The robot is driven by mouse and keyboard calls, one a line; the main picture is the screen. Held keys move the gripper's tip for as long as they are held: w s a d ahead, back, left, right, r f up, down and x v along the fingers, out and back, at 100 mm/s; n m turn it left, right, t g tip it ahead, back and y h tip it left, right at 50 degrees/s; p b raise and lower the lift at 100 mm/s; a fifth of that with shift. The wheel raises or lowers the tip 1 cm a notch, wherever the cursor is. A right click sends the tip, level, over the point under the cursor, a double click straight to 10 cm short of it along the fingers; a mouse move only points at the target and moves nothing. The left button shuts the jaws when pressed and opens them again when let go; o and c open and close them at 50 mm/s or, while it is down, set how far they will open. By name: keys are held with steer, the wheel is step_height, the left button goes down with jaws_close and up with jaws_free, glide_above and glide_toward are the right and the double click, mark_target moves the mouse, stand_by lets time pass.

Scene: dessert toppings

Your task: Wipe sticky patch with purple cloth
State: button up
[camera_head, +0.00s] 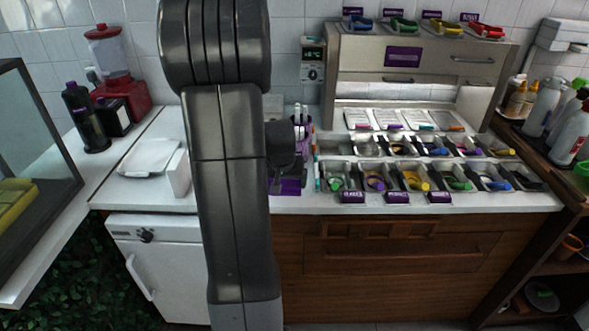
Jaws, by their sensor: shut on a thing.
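The purple cloth (290,187) shows as a small flat purple piece at the counter top, just right of my arm and partly hidden by it. My gripper (280,178) is low over the counter at the cloth, mostly hidden behind my arm and wrist. It is shut on the cloth, though the fingers are hard to make out. I cannot make out the sticky patch; my arm or the cloth may cover it.
A topping station with several metal bins (410,178) stands close to the right. A holder with purple items (302,125) is just behind my wrist. A white tray (150,160) and a red blender (115,65) are at left. Bottles (540,105) stand far right.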

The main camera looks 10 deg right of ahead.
steer(key=shift+r+p, duration=0.7)
steer(key=shift+r, duration=0.75)
steer(key=shift+f, duration=0.1)
